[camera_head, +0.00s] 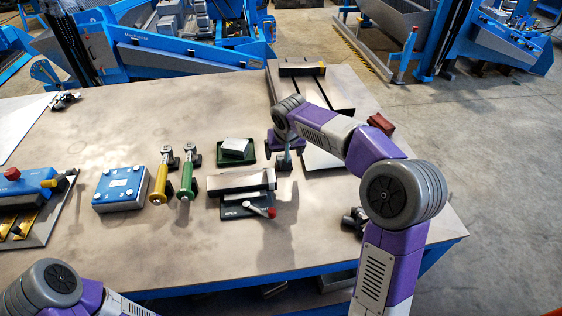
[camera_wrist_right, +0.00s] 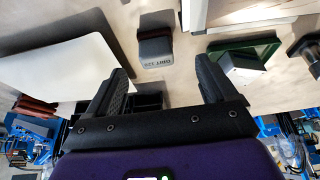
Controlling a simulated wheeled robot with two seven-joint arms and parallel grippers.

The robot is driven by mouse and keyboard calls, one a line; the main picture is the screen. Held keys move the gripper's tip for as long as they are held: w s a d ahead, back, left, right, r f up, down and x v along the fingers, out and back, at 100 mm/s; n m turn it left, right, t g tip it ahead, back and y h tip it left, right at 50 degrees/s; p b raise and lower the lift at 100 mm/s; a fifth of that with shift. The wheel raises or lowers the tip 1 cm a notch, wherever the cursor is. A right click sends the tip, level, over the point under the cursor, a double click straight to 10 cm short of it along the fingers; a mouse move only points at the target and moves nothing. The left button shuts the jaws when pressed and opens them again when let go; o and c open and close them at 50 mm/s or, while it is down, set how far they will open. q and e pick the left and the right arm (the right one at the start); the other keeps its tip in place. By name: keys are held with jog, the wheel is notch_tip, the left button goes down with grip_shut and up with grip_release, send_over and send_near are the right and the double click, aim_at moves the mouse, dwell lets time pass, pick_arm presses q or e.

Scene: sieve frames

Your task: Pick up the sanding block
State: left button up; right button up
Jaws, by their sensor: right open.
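The sanding block (camera_wrist_right: 155,48), a grey block with a dark reddish top part and "GRIT 120" lettering, lies on the table in the right wrist view. It sits ahead of my right gripper (camera_wrist_right: 163,78), between the lines of its two spread fingers. The gripper is open with nothing between its fingers. In the head view my right gripper (camera_head: 286,150) points down over the table between the green tray and the pale plate. It largely hides the block there. Only part of my left arm shows at the bottom left of the head view; its gripper is out of frame.
A green tray (camera_wrist_right: 272,47) holding a pale block is close to the right in the wrist view. A pale plate (camera_wrist_right: 60,68) lies left. A yellow-handled tool (camera_head: 159,183), a green-handled tool (camera_head: 187,180) and a blue box (camera_head: 120,188) stand farther left on the table.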

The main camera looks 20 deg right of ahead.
jog(key=shift+w+d+f, duration=0.1)
jog(key=shift+w+f, duration=0.2)
jog(key=shift+f, duration=0.35)
jog(key=shift+w+d+f, duration=0.1)
jog(key=shift+d+f, duration=0.05)
jog(key=shift+f, duration=0.45)
jog(key=b+x, duration=0.1)
jog(key=x, duration=0.3)
jog(key=shift+w+d+b, duration=0.15)
jog(key=shift+d+b, duration=0.05)
jog(key=shift+b, duration=0.1)
jog(key=shift+r, duration=0.1)
jog(key=c, duration=1.2)
